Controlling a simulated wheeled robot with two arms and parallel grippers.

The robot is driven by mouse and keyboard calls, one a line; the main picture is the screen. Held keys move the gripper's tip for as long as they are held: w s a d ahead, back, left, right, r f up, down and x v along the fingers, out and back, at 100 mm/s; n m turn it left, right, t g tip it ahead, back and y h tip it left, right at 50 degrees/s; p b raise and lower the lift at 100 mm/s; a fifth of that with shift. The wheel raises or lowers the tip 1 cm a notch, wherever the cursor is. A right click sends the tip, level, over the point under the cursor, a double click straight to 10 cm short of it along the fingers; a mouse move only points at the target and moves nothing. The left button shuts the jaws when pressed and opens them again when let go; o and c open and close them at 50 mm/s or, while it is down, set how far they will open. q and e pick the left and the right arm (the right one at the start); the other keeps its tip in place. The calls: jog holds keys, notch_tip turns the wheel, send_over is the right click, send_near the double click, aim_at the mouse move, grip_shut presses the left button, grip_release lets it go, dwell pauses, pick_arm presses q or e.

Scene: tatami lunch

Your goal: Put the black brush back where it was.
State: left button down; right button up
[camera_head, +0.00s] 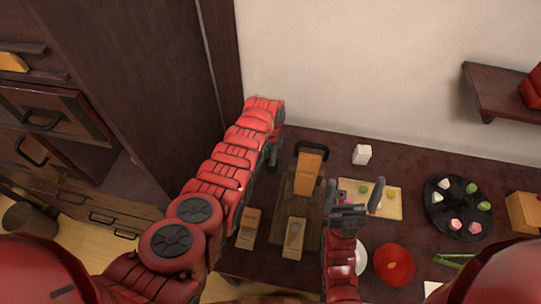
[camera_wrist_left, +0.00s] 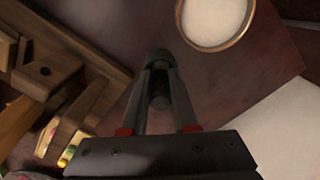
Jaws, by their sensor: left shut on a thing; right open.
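My left gripper (camera_head: 272,160) is at the back left of the dark table, beside the wooden board, pointing down. In the left wrist view its fingers (camera_wrist_left: 160,88) are shut on a dark, rounded thing that looks like the black brush (camera_wrist_left: 160,102). Only a short part of it shows between the fingers, and its far end is hard to make out. In the head view the brush cannot be told from the dark gripper. My right gripper (camera_head: 352,194) is open and empty, above the table in front of the yellow cutting board (camera_head: 391,212).
A wooden board (camera_head: 312,232) bears small wooden blocks. A white cup (camera_head: 362,154) stands behind. A black round tray (camera_head: 440,217) with food, a red plate (camera_head: 394,279) and green tongs (camera_head: 455,261) are to the right. A dark cabinet (camera_head: 150,70) stands left. A round white vessel (camera_wrist_left: 212,20) shows in the wrist view.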

pick_arm(q)
jog(key=shift+f, duration=0.15)
jog(key=c, duration=0.7)
grip_release()
